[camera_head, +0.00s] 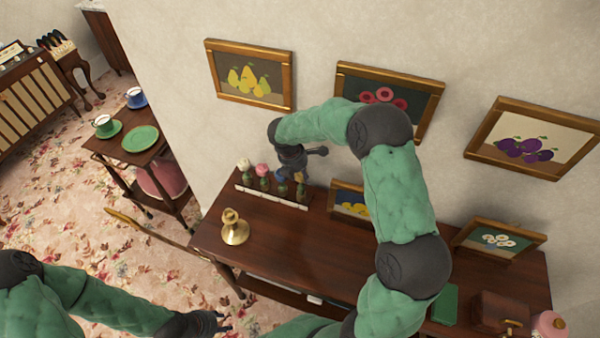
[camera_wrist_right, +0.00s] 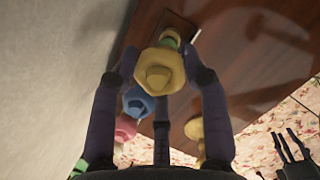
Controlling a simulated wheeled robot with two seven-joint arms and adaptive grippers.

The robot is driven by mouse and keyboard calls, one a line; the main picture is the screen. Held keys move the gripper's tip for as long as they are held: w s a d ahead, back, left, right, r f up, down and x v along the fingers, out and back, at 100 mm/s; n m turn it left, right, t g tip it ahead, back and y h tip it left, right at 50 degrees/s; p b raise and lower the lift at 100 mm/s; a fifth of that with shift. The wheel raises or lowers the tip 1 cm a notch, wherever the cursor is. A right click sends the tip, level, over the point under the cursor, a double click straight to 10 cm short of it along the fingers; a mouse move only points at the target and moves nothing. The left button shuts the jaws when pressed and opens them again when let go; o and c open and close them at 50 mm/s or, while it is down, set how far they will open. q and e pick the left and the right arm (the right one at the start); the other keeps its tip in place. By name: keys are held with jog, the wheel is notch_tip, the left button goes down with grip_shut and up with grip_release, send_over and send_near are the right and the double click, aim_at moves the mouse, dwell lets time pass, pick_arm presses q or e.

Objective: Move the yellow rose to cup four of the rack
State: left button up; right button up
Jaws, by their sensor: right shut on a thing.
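The yellow rose (camera_wrist_right: 158,75) is between the closed fingers of my right gripper (camera_wrist_right: 160,70) in the wrist view. In the head view that gripper (camera_head: 291,168) is over the right part of the rack (camera_head: 245,188), a dark strip with a white front edge. White (camera_head: 244,165), pink (camera_head: 262,170) and blue (camera_head: 280,175) roses stand in a row along it. The blue rose (camera_wrist_right: 138,105) and pink rose (camera_wrist_right: 125,128) also show below the fingers. Whether the yellow rose's stem is in a cup is hidden. My left gripper (camera_head: 222,322) is open and empty, low in the head view.
The rack stands at the left end of a dark wooden table (camera_head: 300,250) against the wall. A brass candlestick (camera_head: 234,228) stands in front of it. Framed pictures, a green book (camera_head: 445,304) and a brown box (camera_head: 499,312) are further right. The table's front middle is clear.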

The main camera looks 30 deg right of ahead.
jog(key=shift+f+b, duration=0.7)
jog(key=shift+f, duration=0.7)
jog(key=o, duration=1)
jog(key=shift+o, duration=0.2)
jog(key=v, duration=1.2)
